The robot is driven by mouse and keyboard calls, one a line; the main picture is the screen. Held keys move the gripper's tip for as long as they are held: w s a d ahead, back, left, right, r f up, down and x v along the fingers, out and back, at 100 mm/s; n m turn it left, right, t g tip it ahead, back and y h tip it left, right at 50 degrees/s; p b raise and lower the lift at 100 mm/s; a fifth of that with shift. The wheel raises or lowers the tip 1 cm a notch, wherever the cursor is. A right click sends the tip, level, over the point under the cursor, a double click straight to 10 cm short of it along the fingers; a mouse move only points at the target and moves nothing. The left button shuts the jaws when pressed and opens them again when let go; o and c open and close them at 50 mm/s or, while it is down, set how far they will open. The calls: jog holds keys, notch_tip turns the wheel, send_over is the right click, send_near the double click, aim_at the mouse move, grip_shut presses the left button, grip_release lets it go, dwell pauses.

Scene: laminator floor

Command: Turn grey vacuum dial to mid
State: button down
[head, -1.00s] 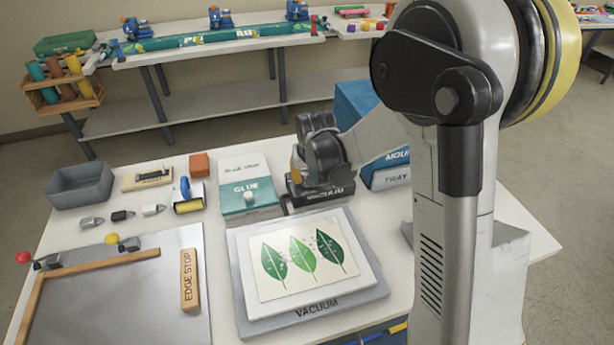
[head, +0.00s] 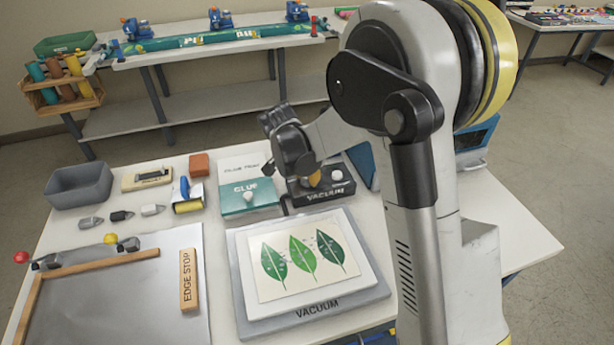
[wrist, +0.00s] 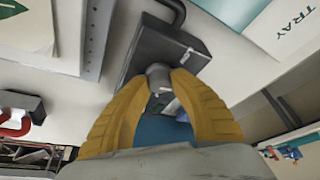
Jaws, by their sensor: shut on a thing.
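The dark vacuum box (head: 325,194), marked VACUUM, stands on the table behind the vacuum plate. My gripper (head: 313,179) is over the box, its yellow fingers pointing down at its top. In the wrist view, my gripper's fingers (wrist: 165,80) are shut on the grey vacuum dial (wrist: 158,70), one on each side. The dark box (wrist: 165,48) shows beyond it. In the head view, the fingers hide the gripped dial, and a pale round part (head: 337,175) shows to their right on the box. The dial's setting cannot be read.
The vacuum plate (head: 316,308) bears a leaf print (head: 301,260). A blue box is partly hidden behind my arm. A grey bin (head: 78,188) and small tools lie at the left.

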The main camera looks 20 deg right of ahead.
jog(key=shift+m+g, duration=0.3)
jog(key=shift+m, duration=0.3)
jog(key=c, duration=1.1)
grip_release()
jog(key=v, duration=1.2)
jog(key=shift+a+f, duration=0.1)
jog(key=shift+a, duration=0.05)
